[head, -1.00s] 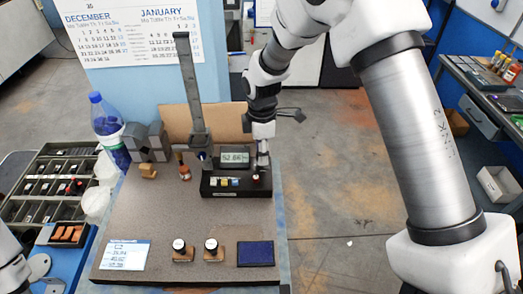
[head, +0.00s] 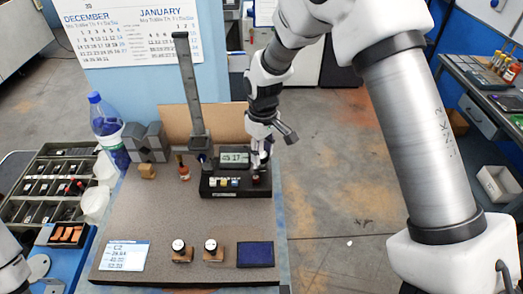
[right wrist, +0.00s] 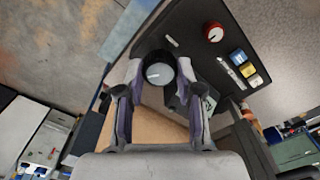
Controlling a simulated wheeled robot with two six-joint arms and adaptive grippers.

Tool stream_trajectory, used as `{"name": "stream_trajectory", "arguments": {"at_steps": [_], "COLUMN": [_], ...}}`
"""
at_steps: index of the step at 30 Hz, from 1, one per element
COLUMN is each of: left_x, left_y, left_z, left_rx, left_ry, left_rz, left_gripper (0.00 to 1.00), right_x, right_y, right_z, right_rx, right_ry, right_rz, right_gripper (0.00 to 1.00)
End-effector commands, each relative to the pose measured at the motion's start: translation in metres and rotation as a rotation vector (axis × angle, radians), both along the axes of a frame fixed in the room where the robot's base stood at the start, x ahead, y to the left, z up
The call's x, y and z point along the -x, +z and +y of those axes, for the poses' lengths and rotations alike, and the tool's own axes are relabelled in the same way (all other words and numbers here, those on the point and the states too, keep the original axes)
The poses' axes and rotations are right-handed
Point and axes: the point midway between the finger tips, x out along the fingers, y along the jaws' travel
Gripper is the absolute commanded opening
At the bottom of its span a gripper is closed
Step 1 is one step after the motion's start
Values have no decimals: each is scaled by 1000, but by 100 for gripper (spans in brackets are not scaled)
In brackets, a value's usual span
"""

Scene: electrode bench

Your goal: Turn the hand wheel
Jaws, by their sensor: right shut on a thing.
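A black instrument (head: 222,190) with a tall grey column (head: 191,85) stands on the bench plate. Its display (head: 234,158) seems to read about 45.17. The hand wheel (right wrist: 160,73) is a dark round knob with a pale mark on its face, seen in the right wrist view. My right gripper (head: 261,160) is at the instrument's right rear, its fingers shut on the hand wheel from both sides. In the head view the gripper mostly hides the wheel. My left gripper is out of view.
On the plate (head: 150,215) are a card (head: 124,255), two round-topped pieces on wooden blocks (head: 181,250) and a blue pad (head: 255,254). A bottle (head: 106,125) and a parts tray (head: 45,185) stand at left.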

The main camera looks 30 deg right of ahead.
Motion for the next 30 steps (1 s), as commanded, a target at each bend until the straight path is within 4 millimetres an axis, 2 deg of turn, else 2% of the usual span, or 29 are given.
{"name": "stream_trajectory", "arguments": {"at_steps": [30], "left_x": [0], "left_y": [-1], "left_z": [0], "left_rx": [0], "left_ry": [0], "left_rz": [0], "left_gripper": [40], "right_x": [5], "right_y": [-4], "right_z": [-1], "right_rx": [5], "right_ry": [-923], "right_rz": [12], "right_gripper": [1]}}
